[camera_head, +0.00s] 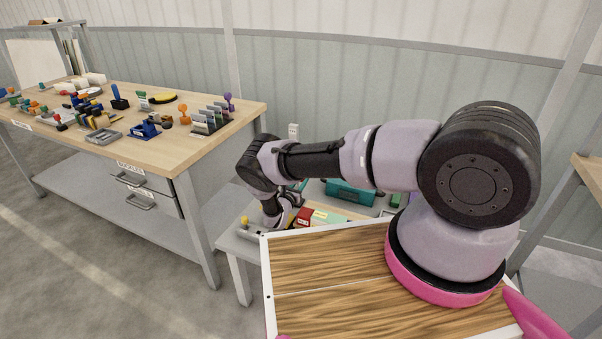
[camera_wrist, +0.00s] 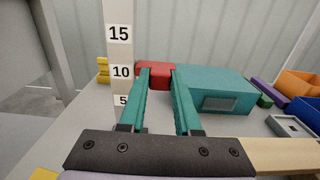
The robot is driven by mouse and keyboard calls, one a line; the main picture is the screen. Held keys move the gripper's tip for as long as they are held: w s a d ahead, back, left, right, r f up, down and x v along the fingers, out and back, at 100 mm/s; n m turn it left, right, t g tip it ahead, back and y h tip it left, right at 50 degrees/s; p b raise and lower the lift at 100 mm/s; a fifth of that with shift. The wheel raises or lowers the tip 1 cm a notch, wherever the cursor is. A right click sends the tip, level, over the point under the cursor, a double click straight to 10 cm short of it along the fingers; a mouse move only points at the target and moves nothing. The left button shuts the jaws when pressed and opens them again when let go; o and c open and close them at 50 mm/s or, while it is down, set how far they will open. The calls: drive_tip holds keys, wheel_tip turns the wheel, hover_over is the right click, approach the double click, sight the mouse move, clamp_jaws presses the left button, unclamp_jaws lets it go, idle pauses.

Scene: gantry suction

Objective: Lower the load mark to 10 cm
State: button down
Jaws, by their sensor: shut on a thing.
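A white scale post (camera_wrist: 119,50) stands upright left of centre in the wrist view, with the labels 15, 10 and 5 from top to bottom. A red block (camera_wrist: 155,72) shows at the tips of my gripper (camera_wrist: 159,72), appearing at about the height of the 10 label in the picture. My gripper has two teal fingers and is shut on the red block; the exact contact is hard to see. No separate load mark can be made out. In the head view my gripper (camera_head: 283,212) is over the low table, partly hidden by my arm.
A teal box (camera_wrist: 225,88) with a grey window stands right of the red block. Orange (camera_wrist: 298,83) and blue bins stand farther right. A yellow piece (camera_wrist: 103,70) is behind the post. A wooden workbench (camera_head: 225,108) with many small objects stands left in the head view.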

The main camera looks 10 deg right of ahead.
drive_tip(key=shift+a+f, duration=0.1)
drive_tip(key=shift+f, duration=0.1)
drive_tip(key=c, duration=0.6)
unclamp_jaws()
drive_tip(key=v, duration=1)
drive_tip(key=shift+s+a, duration=0.2)
drive_tip(key=shift+s, duration=0.15)
drive_tip(key=shift+r, duration=0.1)
